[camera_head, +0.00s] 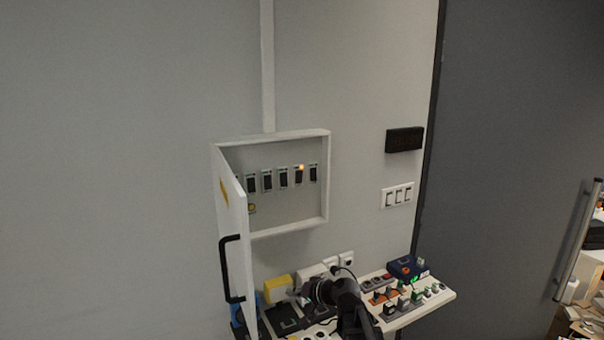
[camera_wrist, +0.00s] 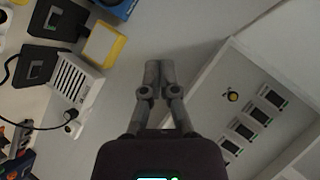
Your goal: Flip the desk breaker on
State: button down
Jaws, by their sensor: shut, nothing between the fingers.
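A white breaker box (camera_head: 325,180) hangs on the wall with its door (camera_head: 232,255) swung open to the left. Inside is a row of dark breaker switches (camera_head: 267,181). A small orange light glows at the top of one breaker (camera_head: 299,176) near the right end. I cannot read labels, so I cannot tell which is the desk breaker. In the wrist view, my gripper (camera_wrist: 158,68) is shut and empty, left of the box (camera_wrist: 205,85) and apart from its breakers (camera_wrist: 260,116). In the head view, my arm is below the box; its fingertips are not clear.
A shelf (camera_head: 440,300) below carries several switches, plugs and a yellow block (camera_head: 277,289). The door's black handle (camera_head: 229,268) sticks out near my arm. Wall switches (camera_head: 397,195) and a black box (camera_head: 404,140) are to the right. A grey door (camera_head: 500,170) stands farther right.

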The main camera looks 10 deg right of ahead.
aim_at(300, 172)
jog(key=w+d+r+m+t+h+p, duration=0.1)
jog(key=w+d+r+m+t+p, duration=0.2)
jog(key=r, duration=0.5)
jog(key=w+d+r+m+t+h+p, duration=0.1)
jog(key=w+d+r+m+t+p, duration=0.2)
jog(key=r, duration=0.5)
jog(key=w+d+r+m+t+h+p, duration=0.1)
jog(key=w+d+r+m+t+p, duration=0.2)
jog(key=r, duration=0.6)
jog(key=w+d+m+p, duration=0.2)
jog(key=w+p, duration=0.1)
jog(key=p, duration=0.1)
jog(key=shift+w+d+t, duration=0.3)
jog(key=shift+d, duration=0.05)
jog(key=shift+w+a+r, duration=0.1)
jog(key=p+x, duration=0.1)
jog(key=x, duration=1.3)
jog(key=shift+p, duration=0.35)
jog(key=shift+w+r, duration=0.15)
jog(key=shift+w, duration=0.05)
jog(key=shift+s, duration=0.2)
